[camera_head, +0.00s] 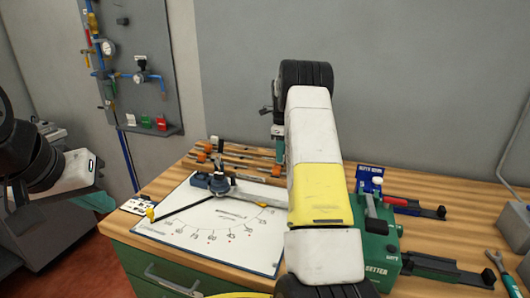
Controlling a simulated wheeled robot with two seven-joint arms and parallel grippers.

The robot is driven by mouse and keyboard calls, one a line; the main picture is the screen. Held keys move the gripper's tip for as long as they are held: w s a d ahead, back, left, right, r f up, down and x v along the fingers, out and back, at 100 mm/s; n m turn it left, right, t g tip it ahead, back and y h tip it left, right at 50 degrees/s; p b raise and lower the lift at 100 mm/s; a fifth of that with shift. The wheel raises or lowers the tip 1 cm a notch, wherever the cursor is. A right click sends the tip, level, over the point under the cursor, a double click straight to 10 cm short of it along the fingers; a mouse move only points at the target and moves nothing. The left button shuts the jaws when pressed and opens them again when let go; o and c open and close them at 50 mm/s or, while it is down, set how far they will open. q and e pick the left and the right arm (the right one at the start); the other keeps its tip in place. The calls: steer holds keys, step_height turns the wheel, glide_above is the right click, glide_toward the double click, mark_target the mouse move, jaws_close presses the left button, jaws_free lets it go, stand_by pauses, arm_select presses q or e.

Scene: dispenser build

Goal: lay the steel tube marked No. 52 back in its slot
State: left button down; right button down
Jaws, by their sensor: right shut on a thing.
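Several slim tubes or rods with orange and dark ends (235,152) lie in a rack along the back of the bench. I cannot read the number 52 on any of them. My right gripper (278,156) is over the right part of this row, mostly hidden behind my own white and yellow arm. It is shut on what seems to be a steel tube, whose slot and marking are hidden. My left gripper (97,201) is at the left, off the bench, and its teal end shows only in part; its fingers are not clear.
A white sheet with a dial scale (215,235) lies on the bench, with a blue-grey pivoting arm device (217,184) on it. A green setter block (378,250), a red-handled tool (400,204) and black holders (440,270) stand at the right. A gauge panel (130,65) hangs on the wall.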

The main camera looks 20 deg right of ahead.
steer(key=shift+f, duration=0.4)
steer(key=c, duration=1.2)
jaws_free()
steer(key=shift+c, duration=0.2)
steer(key=shift+c, duration=0.5)
steer(key=shift+w+r, duration=0.1)
steer(key=shift+r, duration=3.45)
